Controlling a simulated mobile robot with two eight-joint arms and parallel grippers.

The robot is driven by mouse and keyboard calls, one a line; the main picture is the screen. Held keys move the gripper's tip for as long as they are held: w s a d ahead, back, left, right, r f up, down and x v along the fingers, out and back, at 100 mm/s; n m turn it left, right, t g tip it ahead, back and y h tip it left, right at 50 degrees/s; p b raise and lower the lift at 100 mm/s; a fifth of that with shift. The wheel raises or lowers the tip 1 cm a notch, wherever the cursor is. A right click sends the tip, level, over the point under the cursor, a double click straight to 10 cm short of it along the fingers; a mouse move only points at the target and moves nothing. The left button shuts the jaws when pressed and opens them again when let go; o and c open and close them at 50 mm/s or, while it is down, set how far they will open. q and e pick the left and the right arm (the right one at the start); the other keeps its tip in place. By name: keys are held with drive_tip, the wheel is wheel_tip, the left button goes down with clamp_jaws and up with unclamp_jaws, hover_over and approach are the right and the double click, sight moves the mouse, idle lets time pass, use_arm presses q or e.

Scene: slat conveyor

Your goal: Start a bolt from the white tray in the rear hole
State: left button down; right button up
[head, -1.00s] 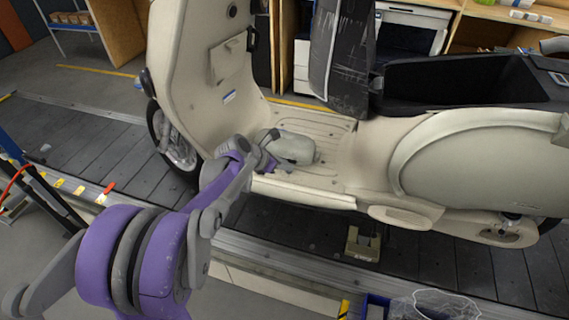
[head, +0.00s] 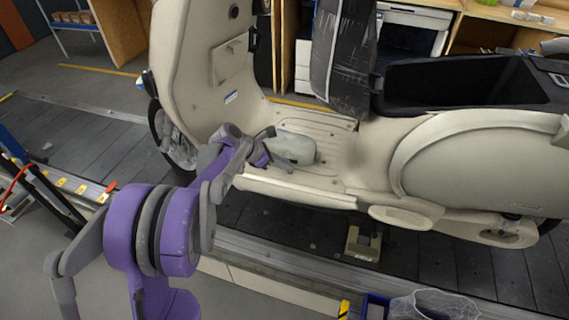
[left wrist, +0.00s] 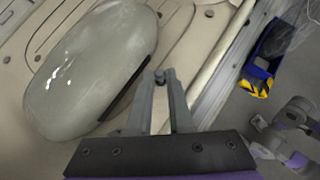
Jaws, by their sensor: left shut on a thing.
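My left gripper (head: 268,154) is over the near left part of the cream scooter's footboard (head: 330,128), beside a pale rounded part lying there (head: 294,146). In the left wrist view the gripper (left wrist: 160,88) is shut on a small dark bolt (left wrist: 160,76) held at the fingertips. The pale rounded part (left wrist: 90,65) lies to the left of the fingers in that view. Small dark holes or fasteners dot the footboard; I cannot tell which is the rear hole. I cannot make out the white tray. My right gripper is not in view.
The scooter stands on a dark slat conveyor (head: 95,150). Its front shield (head: 205,60) rises left of the footboard. A blue bin (left wrist: 268,55) with clear plastic is at the near side.

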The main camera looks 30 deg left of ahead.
use_arm(q)
drive_tip(key=shift+w+a+m+g+h, duration=0.15)
drive_tip(key=shift+m+g+h, duration=0.5)
drive_tip(key=shift+m, duration=0.55)
drive_tip(key=shift+w+a+m+g+h+p, duration=0.1)
drive_tip(key=shift+m+g+h+p, duration=0.15)
drive_tip(key=shift+m+g+h, duration=0.35)
drive_tip(key=shift+w+m+g+h+p, duration=0.1)
drive_tip(key=shift+m+g+h+p, duration=0.2)
drive_tip(key=shift+m, duration=0.6)
drive_tip(key=shift+w+a+m+g+p, duration=0.1)
drive_tip(key=shift+w+m+g+p, duration=0.05)
drive_tip(key=shift+m+g, duration=0.35)
drive_tip(key=shift+w+m+g+p, duration=0.15)
drive_tip(key=shift+m+g, duration=0.2)
drive_tip(key=shift+m, duration=0.25)
drive_tip(key=shift+f+m+g+h, duration=0.1)
drive_tip(key=shift+m+g+h, duration=0.2)
drive_tip(key=shift+m, duration=0.1)
